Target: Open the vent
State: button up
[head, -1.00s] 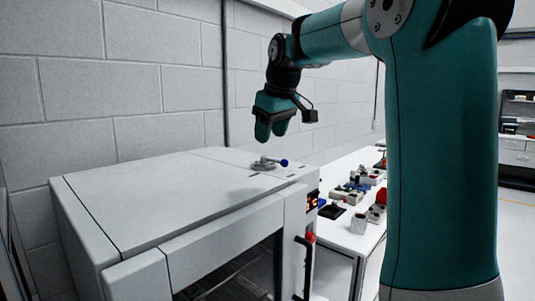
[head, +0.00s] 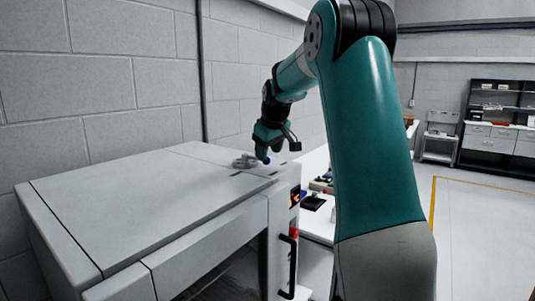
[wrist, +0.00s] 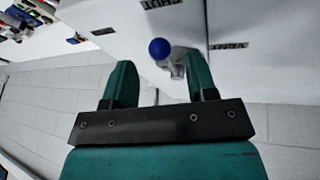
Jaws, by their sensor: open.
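The vent (head: 245,161) is a small grey round fitting on top of the white oven-like cabinet. Its lever ends in a blue ball knob (head: 267,161). My gripper (head: 264,148) points down just above the knob, its fingers partly covering the lever. In the wrist view my gripper (wrist: 160,66) is open, one finger on either side of the lever, with the blue knob (wrist: 159,48) showing between and slightly beyond the tips. Contact with either finger cannot be told. A SHUT label (wrist: 161,4) lies beyond the knob and another label, seemingly VENT (wrist: 228,46), lies to the right.
The white cabinet (head: 120,210) has a display (head: 295,197) and a black door handle (head: 287,265) at its front right. A block wall (head: 120,90) stands close behind. A table with small items (head: 320,190) is beyond the cabinet. Open floor (head: 480,235) lies to the right.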

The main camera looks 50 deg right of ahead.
aim_at(268, 158)
jog(key=shift+p+x, duration=0.3)
jog(key=shift+x, duration=1.25)
jog(key=shift+c, duration=0.2)
grip_shut()
